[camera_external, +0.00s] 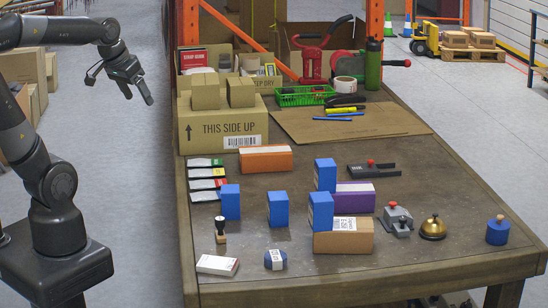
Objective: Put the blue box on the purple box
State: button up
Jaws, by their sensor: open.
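Several upright blue boxes are on the wooden table. One blue box (325,175) appears to stand on the left end of the purple box (355,199); another blue box partly hides the contact. That nearer blue box (321,211) appears to stand on the left end of a brown box (345,241). Two more blue boxes stand on the tabletop further left, one at the left (230,203) and one in the middle (278,209). My gripper (122,90) is open and empty, raised in the air left of the table, far from the boxes.
An orange box (265,159) lies behind the blue boxes. A golden bell (433,228), a blue weight (497,230) and a stamp (221,229) stand near the front. Cartons (222,128), a green basket (303,96) and tools fill the back.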

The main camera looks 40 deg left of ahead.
jog(key=s+a+f+n, duration=0.1)
jog(key=s+a+f, duration=0.1)
jog(key=s, duration=0.3)
jog(key=shift+s+f+y, duration=0.3)
jog(key=shift+y, duration=0.1)
jog(key=shift+o, duration=0.4)
jog(key=shift+a, duration=0.1)
